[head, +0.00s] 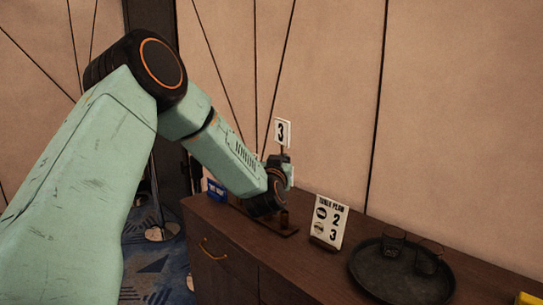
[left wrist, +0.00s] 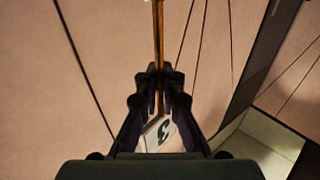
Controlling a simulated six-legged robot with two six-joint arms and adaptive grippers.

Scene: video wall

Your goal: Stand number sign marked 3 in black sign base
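The number sign marked 3 (head: 282,132) is a white card with a black 3, upright above my left gripper (head: 284,163) in the head view. In the left wrist view, my left gripper (left wrist: 160,75) is shut on the sign's thin brass rod. The card of the sign (left wrist: 161,132) shows between the fingers, turned and partly covered. The gripper is above the far side of the dark wooden cabinet. I cannot make out a black sign base; my arm hides part of the cabinet top. My right gripper is not in view.
A round dark tray (head: 385,288) with two glasses is further right. A low brown board (head: 285,233) lies partly behind my wrist. A blue card (head: 216,190) stands left. The panelled wall is close behind.

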